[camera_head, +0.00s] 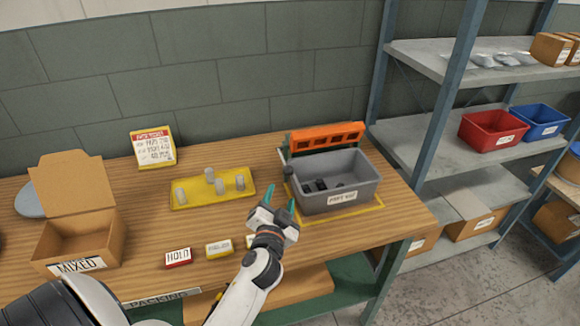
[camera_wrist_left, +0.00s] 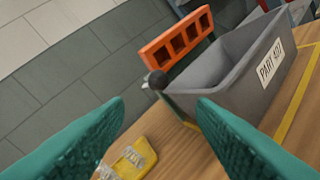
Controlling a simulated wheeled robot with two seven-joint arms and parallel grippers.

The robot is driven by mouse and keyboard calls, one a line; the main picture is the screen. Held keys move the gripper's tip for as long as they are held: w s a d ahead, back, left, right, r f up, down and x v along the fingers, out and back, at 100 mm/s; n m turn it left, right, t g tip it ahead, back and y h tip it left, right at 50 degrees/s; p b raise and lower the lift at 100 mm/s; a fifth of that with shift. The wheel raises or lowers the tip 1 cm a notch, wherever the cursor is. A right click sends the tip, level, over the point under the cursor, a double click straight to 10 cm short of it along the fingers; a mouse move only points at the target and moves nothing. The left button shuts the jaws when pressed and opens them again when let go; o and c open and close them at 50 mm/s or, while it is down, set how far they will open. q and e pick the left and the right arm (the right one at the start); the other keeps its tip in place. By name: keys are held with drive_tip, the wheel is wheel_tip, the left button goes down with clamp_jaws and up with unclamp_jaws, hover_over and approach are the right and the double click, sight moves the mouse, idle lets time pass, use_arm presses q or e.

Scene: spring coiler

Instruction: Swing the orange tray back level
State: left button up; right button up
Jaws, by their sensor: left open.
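The orange tray (camera_head: 326,137), with a row of square openings, stands tilted up behind the grey bin (camera_head: 346,205) on the bench. In the left wrist view, the orange tray (camera_wrist_left: 178,42) slants upward, with a dark round knob (camera_wrist_left: 157,80) at its near lower end. My left gripper (camera_head: 279,198) is open and empty, with teal fingers, in front and to the left of the grey bin and apart from the tray. In the left wrist view, its fingers (camera_wrist_left: 161,104) frame the knob between and beyond their tips. My right gripper is not in view.
The yellow tray (camera_head: 190,198) with grey cylinders lies left of the bin. An open cardboard box (camera_head: 88,243), small label blocks (camera_head: 178,257) and a sign (camera_head: 153,147) stand on the bench. Shelving (camera_head: 430,150) with red and blue bins rises to the right.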

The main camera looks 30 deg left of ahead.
sight(289, 167)
use_arm(q)
drive_tip(key=x, duration=0.4)
drive_tip(key=p+x, duration=0.1)
drive_tip(key=x, duration=0.3)
drive_tip(key=r+p+x, duration=0.1)
drive_tip(key=x, duration=0.3)
drive_tip(key=shift+w, duration=0.3)
clamp_jaws()
